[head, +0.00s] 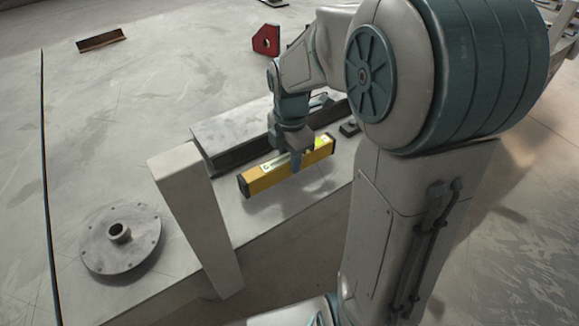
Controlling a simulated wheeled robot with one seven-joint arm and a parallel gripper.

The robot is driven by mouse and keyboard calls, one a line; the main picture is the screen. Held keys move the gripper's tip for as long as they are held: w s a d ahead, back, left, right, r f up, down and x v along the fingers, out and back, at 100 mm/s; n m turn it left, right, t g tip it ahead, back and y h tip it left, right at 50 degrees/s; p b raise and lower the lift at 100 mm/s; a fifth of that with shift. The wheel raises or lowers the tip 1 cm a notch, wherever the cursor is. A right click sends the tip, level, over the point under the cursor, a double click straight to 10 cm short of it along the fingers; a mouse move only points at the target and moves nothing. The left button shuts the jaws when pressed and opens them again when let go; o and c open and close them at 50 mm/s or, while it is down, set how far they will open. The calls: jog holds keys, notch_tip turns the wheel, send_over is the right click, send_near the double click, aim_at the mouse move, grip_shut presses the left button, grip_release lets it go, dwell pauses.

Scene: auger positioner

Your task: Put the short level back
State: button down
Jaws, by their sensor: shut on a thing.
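The short level (265,179) is a yellow bar with dark ends and a pale label on top. My gripper (294,163) is shut on it near the middle and points down. The level appears to be held above the table, in front of a grey steel beam (222,140). Part of the level is hidden behind my gripper fingers. I cannot tell the exact gap between the level and the table.
A round flange (107,250) lies at the lower left. A pale upright post (198,215) stands left of the level. A red magnet-like block (266,40) and a rusty angle piece (101,40) lie farther back. The left of the table is largely clear.

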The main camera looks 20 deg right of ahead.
jog(key=shift+f, duration=1.55)
jog(key=shift+f+b, duration=0.1)
jog(key=shift+b, duration=0.2)
jog(key=c, duration=1.1)
grip_release()
jog(key=shift+o, duration=0.2)
